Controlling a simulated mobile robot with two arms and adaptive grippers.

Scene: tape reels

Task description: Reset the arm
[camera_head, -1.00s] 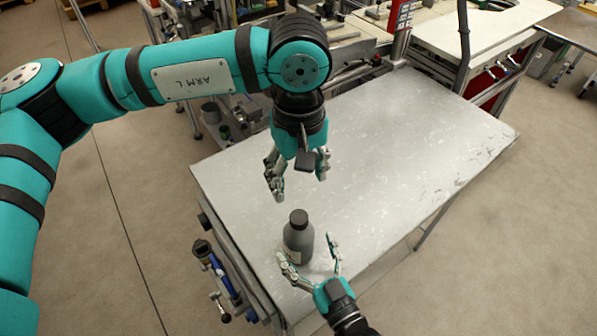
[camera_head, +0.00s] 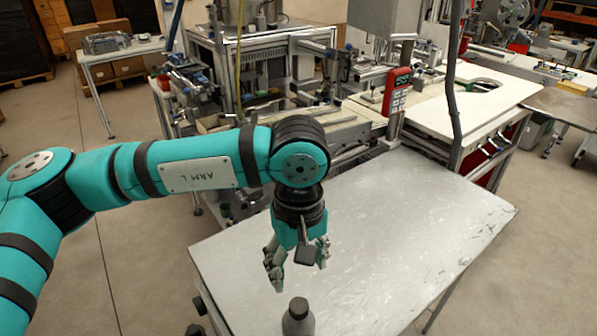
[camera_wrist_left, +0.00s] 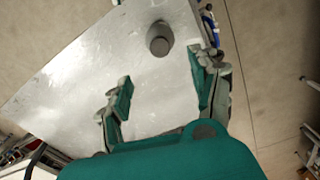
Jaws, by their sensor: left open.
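My left arm comes in from the left in the head view, teal with black bands. Its gripper (camera_head: 296,262) hangs over the metal table (camera_head: 410,215), fingers pointing down, open and empty. A grey bottle with a dark cap (camera_head: 298,318) stands at the bottom edge of the head view, just in front of the gripper and apart from it; its lower part is cut off. In the left wrist view the bottle (camera_wrist_left: 160,38) shows from above, beyond the spread fingers of the left gripper (camera_wrist_left: 160,92). My right gripper is in neither view now.
Workshop machines (camera_head: 262,70) and a red control box (camera_head: 396,92) stand behind the table. A white bench (camera_head: 470,100) is at the back right. Most of the tabletop right of the gripper is bare. Floor lies open at the left.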

